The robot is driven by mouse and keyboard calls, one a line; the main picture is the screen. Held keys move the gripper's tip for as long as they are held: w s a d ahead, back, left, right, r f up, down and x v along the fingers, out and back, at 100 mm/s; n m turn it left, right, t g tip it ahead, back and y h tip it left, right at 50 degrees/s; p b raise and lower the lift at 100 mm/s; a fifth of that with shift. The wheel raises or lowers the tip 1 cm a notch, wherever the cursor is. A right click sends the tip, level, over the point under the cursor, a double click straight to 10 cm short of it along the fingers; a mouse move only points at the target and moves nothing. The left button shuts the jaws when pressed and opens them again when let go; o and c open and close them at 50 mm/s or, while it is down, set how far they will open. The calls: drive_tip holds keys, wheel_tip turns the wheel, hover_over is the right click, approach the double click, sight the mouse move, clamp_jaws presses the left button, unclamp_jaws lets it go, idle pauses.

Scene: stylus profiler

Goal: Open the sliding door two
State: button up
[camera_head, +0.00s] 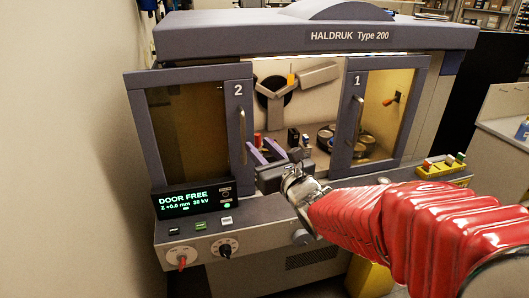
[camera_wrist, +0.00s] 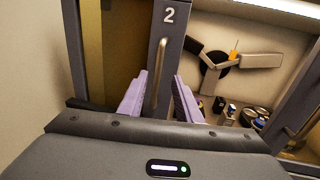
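Sliding door two (camera_head: 238,96), a grey-framed dark amber panel marked "2", stands at the left of the machine front. Its upright bar handle (camera_head: 243,136) is on the right frame post. To the right of this post is an open gap into the chamber. My gripper (camera_head: 260,148) is in front of the post, its two purple fingers apart with nothing held. In the wrist view the door's handle (camera_wrist: 161,72) appears between the open fingertips of my gripper (camera_wrist: 160,78). I cannot tell how far the fingertips are from the handle in depth.
Door one (camera_head: 357,88), with its own handle, stands right of the gap. Inside are a dark round part with arms (camera_head: 275,88) and several small parts. A panel reading "DOOR FREE" (camera_head: 194,201) is at lower left. A yellow tray (camera_head: 440,168) is at right. A wall borders the left.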

drive_tip(key=shift+v, duration=1.1)
